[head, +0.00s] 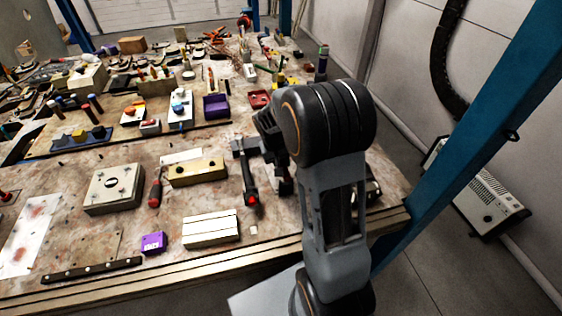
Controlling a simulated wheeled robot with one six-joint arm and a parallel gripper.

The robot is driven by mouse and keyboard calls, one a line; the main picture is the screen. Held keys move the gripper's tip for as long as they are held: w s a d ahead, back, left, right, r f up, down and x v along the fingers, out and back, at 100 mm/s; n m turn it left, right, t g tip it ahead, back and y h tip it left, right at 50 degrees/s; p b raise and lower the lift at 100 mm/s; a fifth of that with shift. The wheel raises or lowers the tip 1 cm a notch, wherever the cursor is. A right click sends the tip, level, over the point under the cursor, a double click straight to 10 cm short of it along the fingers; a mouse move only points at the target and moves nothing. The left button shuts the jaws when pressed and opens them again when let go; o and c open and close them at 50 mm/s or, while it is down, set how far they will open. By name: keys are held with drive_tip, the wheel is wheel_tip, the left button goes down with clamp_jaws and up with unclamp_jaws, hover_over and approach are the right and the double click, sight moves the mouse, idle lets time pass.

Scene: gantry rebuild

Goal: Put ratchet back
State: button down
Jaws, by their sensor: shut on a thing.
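My arm comes in from the right of the head view and bends down over the front right of the workbench (120,232). My gripper (284,184) points down and is partly hidden behind my own arm. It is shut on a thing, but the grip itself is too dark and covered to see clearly. A long dark tool with a grey head and a red end, which looks like the ratchet (249,180), shows just left of the gripper. I cannot tell its exact height above the bench.
A beige block (197,172), a red-handled screwdriver (155,190), a white ribbed block (211,229) and a purple box (153,243) lie left of the gripper. A square metal plate (114,188) is farther left. A blue post (455,170) stands to the right.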

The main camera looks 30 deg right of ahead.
drive_tip(key=shift+f+b, duration=0.7)
drive_tip(key=shift+f, duration=0.2)
idle(0.4)
drive_tip(key=c, duration=0.8)
unclamp_jaws()
drive_tip(key=a+r, duration=0.1)
drive_tip(key=r, duration=0.3)
drive_tip(key=a+r, duration=0.1)
drive_tip(key=r, duration=0.8)
drive_tip(key=shift+a+r, duration=0.3)
drive_tip(key=shift+a, duration=0.1)
